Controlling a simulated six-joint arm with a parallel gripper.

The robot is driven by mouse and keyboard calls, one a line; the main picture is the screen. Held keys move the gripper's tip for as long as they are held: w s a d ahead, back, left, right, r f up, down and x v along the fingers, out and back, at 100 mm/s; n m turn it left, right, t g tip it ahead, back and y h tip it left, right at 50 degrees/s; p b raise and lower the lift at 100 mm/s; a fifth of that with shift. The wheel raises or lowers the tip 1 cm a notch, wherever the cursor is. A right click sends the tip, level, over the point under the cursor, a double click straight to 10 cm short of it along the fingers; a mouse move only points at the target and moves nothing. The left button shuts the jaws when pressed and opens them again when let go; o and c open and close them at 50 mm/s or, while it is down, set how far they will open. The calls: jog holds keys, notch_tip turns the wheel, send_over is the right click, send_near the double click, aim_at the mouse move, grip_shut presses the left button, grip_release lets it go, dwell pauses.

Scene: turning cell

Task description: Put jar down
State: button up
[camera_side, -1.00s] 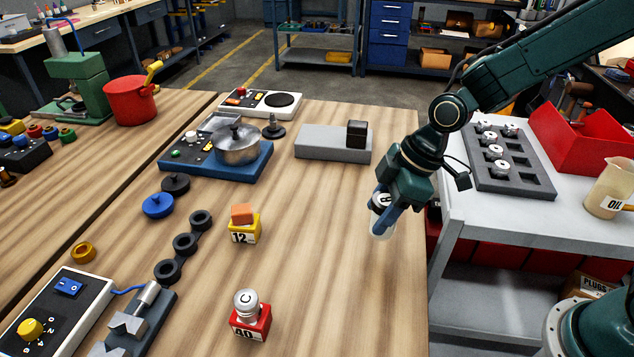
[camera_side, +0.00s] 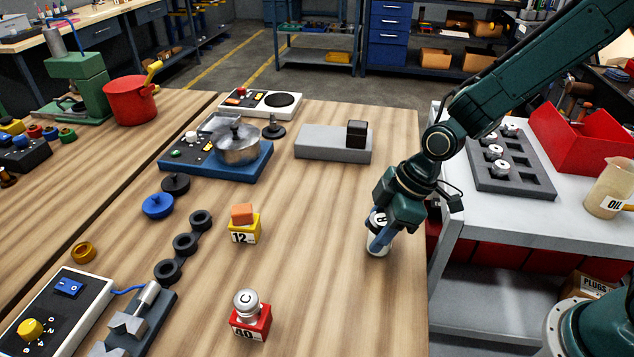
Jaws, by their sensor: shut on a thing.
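My gripper (camera_side: 378,238) is at the right side of the wooden table (camera_side: 330,290), pointing down and shut on a jar (camera_side: 378,246). The jar is small and pale, with a dark-lettered white top that shows in part. The fingers and gripper body hide much of it. Its lower end is at or very close to the table top; I cannot tell whether it touches. Another jar (camera_side: 247,302), with a C on its lid, stands on a red block (camera_side: 252,322) marked 40.
A yellow block (camera_side: 244,232) marked 12 with an orange piece on it stands left of my gripper. A grey block (camera_side: 325,142) lies behind. The table's right edge is close, with a grey cart (camera_side: 480,222) beyond. The wood around the held jar is clear.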

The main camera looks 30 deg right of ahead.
jog(key=shift+f, duration=0.15)
jog(key=o, duration=1)
jog(key=shift+v, duration=6.2)
